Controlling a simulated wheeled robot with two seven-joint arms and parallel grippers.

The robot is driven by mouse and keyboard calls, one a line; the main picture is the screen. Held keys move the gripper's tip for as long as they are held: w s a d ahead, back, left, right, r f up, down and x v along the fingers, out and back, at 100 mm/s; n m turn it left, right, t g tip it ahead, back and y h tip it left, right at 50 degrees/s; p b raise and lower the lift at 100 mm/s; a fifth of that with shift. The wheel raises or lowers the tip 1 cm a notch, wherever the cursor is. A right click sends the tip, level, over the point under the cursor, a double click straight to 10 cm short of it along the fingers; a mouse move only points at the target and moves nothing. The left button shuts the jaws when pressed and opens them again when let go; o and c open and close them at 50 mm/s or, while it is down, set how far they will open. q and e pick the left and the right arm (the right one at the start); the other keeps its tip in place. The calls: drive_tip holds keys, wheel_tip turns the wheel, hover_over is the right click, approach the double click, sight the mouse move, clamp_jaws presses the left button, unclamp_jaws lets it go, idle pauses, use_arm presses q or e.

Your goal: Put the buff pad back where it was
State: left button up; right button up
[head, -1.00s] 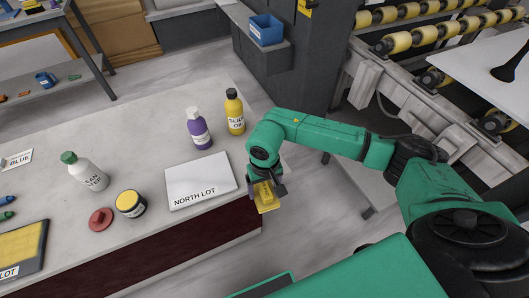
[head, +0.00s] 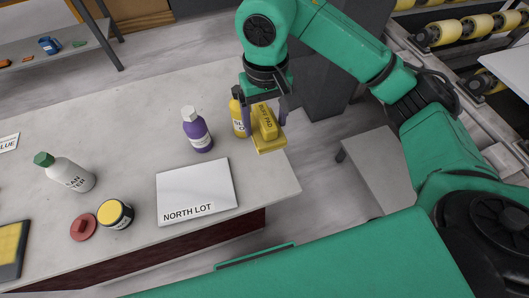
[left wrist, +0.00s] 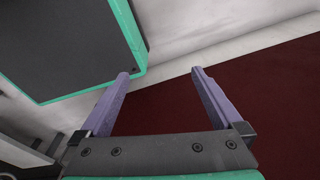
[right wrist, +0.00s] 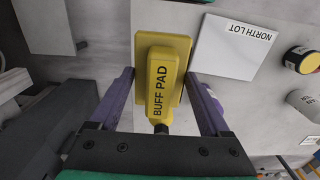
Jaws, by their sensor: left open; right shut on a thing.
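The yellow buff pad (head: 266,126), a block with a handle on a flat base, is held in my right gripper (head: 265,112) above the slab's right end. It hides part of the yellow bottle (head: 238,118) in the head view. In the right wrist view the buff pad (right wrist: 163,75) sits between the purple fingers (right wrist: 162,95), its lettering readable. The white NORTH LOT sheet (head: 195,188) lies bare on the slab (head: 120,130); it also shows in the right wrist view (right wrist: 232,48). My left gripper (left wrist: 160,74) is open and empty, with a dark red panel beyond it.
A purple bottle (head: 196,130) stands behind the sheet. A yellow-lidded jar (head: 115,214), a red knobbed piece (head: 84,228) and a white bottle (head: 68,172) are to its left. A dark-framed yellow tray (head: 12,248) is at the left edge. The slab's middle back is clear.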

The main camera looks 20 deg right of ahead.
drive_tip(key=f, duration=0.6)
drive_tip(key=f+p, duration=0.1)
drive_tip(key=f, duration=0.6)
drive_tip(key=s+f+p, duration=0.1)
drive_tip(key=f, duration=0.5)
drive_tip(key=shift+a+f, duration=0.1)
drive_tip(key=shift+f, duration=0.15)
drive_tip(key=shift+w+f, duration=0.1)
drive_tip(key=shift+f, duration=0.15)
drive_tip(key=o, duration=1)
drive_tip(key=shift+r, duration=0.5)
use_arm(q)
drive_tip(key=s, duration=0.1)
drive_tip(key=b, duration=0.1)
drive_tip(key=s+a+b, duration=0.1)
drive_tip(key=shift+s+f, duration=0.35)
use_arm(e)
wheel_tip(320, 180, up, 12)
drive_tip(key=shift+f, duration=0.25)
